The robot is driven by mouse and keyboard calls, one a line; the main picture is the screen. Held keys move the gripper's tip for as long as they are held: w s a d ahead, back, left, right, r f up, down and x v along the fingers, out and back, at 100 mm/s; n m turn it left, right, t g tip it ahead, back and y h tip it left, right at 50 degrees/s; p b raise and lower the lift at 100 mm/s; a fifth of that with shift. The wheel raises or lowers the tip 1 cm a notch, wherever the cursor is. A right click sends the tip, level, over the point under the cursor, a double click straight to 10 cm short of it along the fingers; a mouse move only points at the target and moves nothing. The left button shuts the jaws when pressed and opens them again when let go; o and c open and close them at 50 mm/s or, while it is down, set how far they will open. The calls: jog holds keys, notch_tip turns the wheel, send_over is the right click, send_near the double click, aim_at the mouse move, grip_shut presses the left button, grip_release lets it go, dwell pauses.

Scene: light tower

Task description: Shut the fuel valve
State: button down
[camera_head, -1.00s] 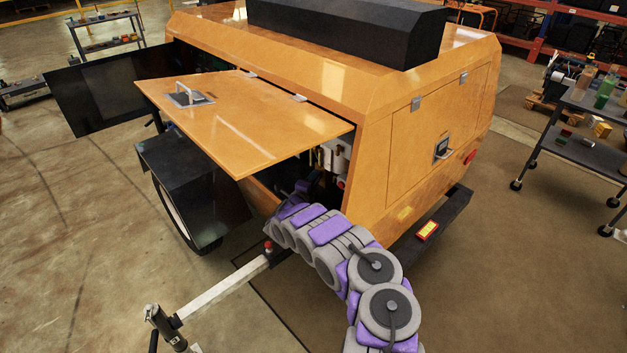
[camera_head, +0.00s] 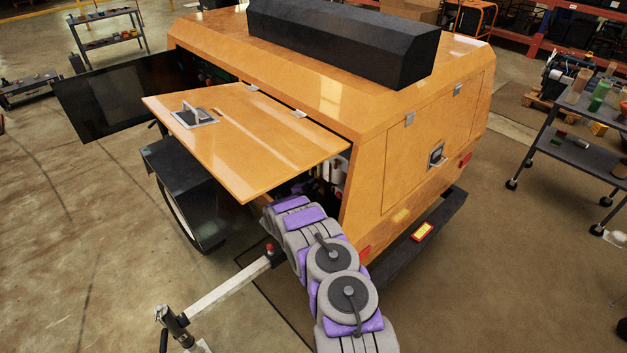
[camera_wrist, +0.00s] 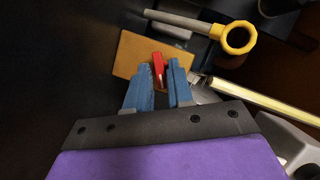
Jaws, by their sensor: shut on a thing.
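In the wrist view, the blue fingers of my gripper (camera_wrist: 159,66) are shut on a small red handle (camera_wrist: 158,64), which looks like the fuel valve lever. The handle stands between the fingertips in front of an orange-brown plate (camera_wrist: 126,52). Its lower part is hidden by the fingers. In the head view, my arm reaches under the raised orange side door (camera_head: 245,145) of the light tower (camera_head: 375,150). My gripper and the valve are hidden there.
A yellow ring (camera_wrist: 238,38) on a grey rod is just beyond the handle, and a pale bar (camera_wrist: 255,102) runs to the right. The open door hangs low above my arm. An outrigger bar (camera_head: 222,292) is left of it. A cart (camera_head: 585,150) stands at right.

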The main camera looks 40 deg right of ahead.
jog(key=shift+w+a+n+g+y+p, duration=0.15)
jog(key=shift+n+g, duration=0.1)
jog(key=shift+n, duration=0.3)
jog(key=shift+w+a+n+g+y+p, duration=0.15)
jog(key=shift+n+g, duration=0.1)
jog(key=shift+n, duration=0.3)
jog(key=shift+d+f+n+g, duration=0.1)
jog(key=shift+n+g, duration=0.4)
jog(key=shift+n, duration=0.1)
jog(key=n+g+b, duration=0.2)
jog(key=n+b, duration=0.1)
jog(key=shift+n+y, duration=0.3)
jog(key=shift+w+n+g+b, duration=0.25)
jog(key=shift+n+g+b, duration=0.4)
jog(key=shift+n, duration=0.25)
jog(key=c, duration=1.2)
grip_release()
jog(key=shift+d, duration=0.1)
jog(key=shift+r, duration=0.2)
jog(key=shift+r, duration=0.1)
